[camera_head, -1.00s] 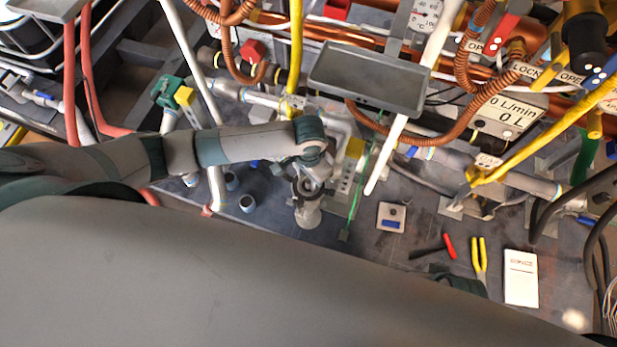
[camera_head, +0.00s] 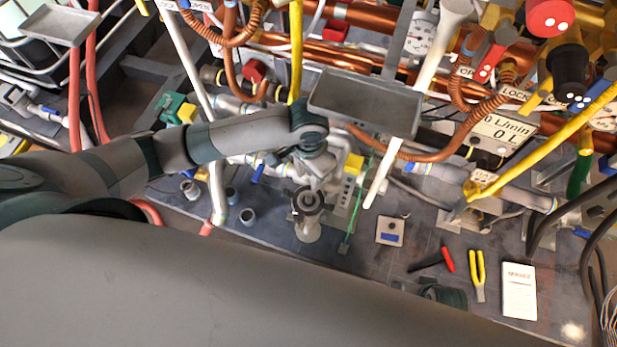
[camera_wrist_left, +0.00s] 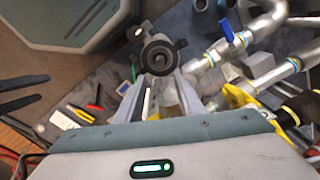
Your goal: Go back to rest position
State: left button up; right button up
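My left arm reaches in from the left in the head view. Its gripper (camera_head: 308,180) points down at a grey upright fitting with a dark round collar (camera_head: 308,229) on the dark bench. In the left wrist view the two fingers (camera_wrist_left: 165,90) are apart, and the dark round collar (camera_wrist_left: 160,54) shows at or just beyond their tips. I cannot tell the exact gap between them, but the fingers do not look closed on it. My right gripper is in neither view.
Pipes, hoses and a yellow bar (camera_head: 296,50) crowd the back.

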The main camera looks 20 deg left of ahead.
pick_arm(q)
jog(key=shift+d, duration=0.1)
dwell(0.7)
